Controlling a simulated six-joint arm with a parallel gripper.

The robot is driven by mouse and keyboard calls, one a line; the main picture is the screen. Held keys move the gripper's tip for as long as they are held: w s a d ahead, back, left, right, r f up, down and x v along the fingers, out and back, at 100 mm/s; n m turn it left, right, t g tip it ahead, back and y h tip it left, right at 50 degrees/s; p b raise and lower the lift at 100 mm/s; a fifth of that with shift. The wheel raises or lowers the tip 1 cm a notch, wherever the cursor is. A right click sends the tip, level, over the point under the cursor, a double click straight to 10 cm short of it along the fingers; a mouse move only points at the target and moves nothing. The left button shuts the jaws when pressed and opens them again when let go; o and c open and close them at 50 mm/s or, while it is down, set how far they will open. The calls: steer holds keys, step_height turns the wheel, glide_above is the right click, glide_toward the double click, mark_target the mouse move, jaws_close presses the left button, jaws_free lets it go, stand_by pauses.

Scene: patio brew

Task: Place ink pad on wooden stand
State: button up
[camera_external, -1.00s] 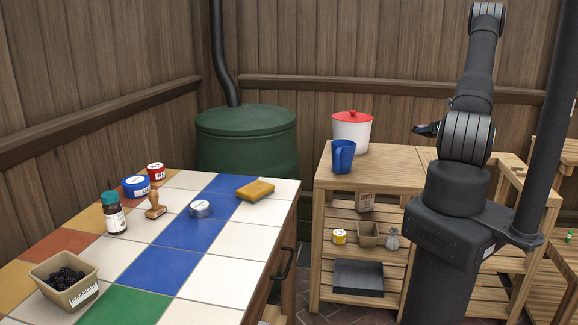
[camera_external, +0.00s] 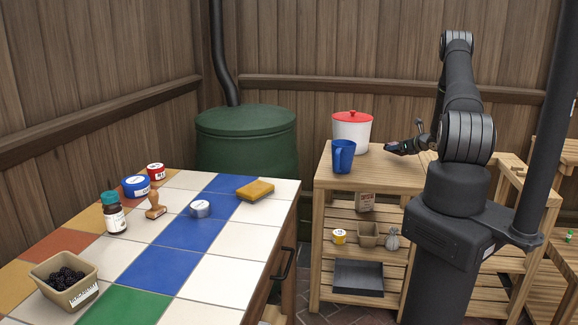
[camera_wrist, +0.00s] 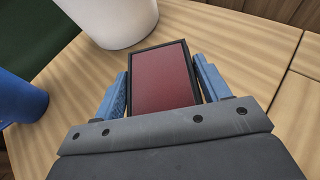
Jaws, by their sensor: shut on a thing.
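The ink pad (camera_wrist: 162,78) is a dark red rectangle in a black frame. It sits between the two blue fingers of my gripper (camera_wrist: 160,88), which is shut on it. In the external view my gripper (camera_external: 400,147) is over the top of the wooden stand (camera_external: 390,177), right of the white pot. The ink pad cannot be made out clearly there. The light wood top of the stand also fills much of the wrist view (camera_wrist: 240,40). I cannot tell whether the pad touches the wood.
A white pot with a red lid (camera_external: 352,133) and a blue mug (camera_external: 343,156) stand on the left part of the stand's top. Lower shelves hold small items and a dark tray (camera_external: 358,278). A tiled table (camera_external: 240,240) with several items is at left.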

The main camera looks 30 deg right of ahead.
mark_target(397, 160)
steer(key=shift+f, duration=1.95)
steer(key=shift+f, duration=0.1)
steer(key=o, duration=1.1)
steer(key=shift+c, duration=0.2)
steer(key=shift+r, duration=0.2)
steer(key=v, duration=1.2)
